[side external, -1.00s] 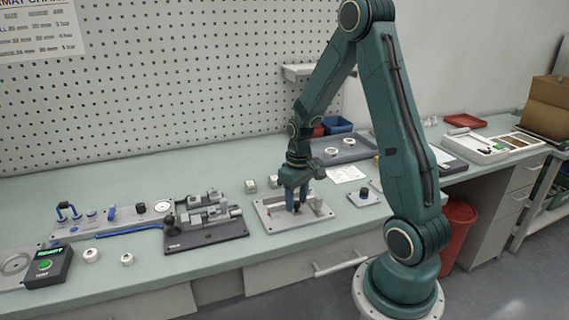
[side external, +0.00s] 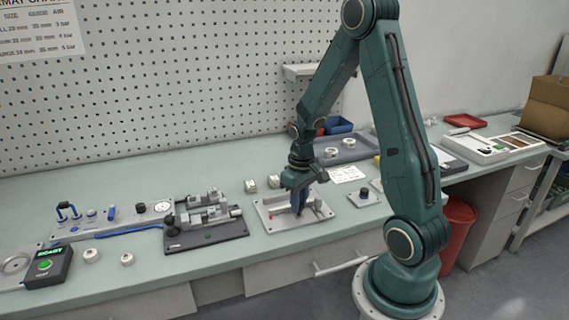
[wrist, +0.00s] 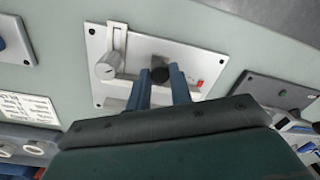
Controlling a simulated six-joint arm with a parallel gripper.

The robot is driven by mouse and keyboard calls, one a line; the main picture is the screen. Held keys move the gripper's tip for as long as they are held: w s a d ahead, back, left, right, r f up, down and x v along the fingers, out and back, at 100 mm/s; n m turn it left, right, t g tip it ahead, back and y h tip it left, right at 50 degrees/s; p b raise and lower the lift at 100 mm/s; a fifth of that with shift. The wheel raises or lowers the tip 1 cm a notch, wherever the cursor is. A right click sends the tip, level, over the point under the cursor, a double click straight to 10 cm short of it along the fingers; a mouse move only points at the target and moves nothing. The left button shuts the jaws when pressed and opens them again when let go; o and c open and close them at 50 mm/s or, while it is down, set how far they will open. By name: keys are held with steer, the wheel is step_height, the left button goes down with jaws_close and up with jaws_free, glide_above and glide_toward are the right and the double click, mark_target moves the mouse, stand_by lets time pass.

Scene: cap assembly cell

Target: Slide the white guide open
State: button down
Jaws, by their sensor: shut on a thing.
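In the side view my gripper (side external: 299,208) reaches down onto the plate (side external: 270,222) and hides much of the knob.
A dark fixture plate with grey clamps (side external: 207,220) sits left of the light plate. A small plate with a black knob (side external: 364,196) is close on its right. Bare bench lies in front.

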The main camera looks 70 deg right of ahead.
steer(key=c, duration=1.3)
jaws_free()
steer(key=shift+o, duration=0.2)
steer(key=shift+r, duration=0.1)
step_height(320, 180, up, 14)
steer(key=shift+d+f, duration=0.2)
steer(key=shift+d, duration=0.05)
steer(key=s+a+r+n+t, duration=0.1)
steer(key=s+a+r, duration=0.3)
steer(key=a, duration=0.5)
steer(key=s+a+r+n+t, duration=0.2)
steer(key=s+a+r+t, duration=0.2)
steer(key=a, duration=0.5)
steer(key=shift+s+a+n, duration=0.3)
steer(key=shift+s+a, duration=0.1)
steer(key=shift+s, duration=0.75)
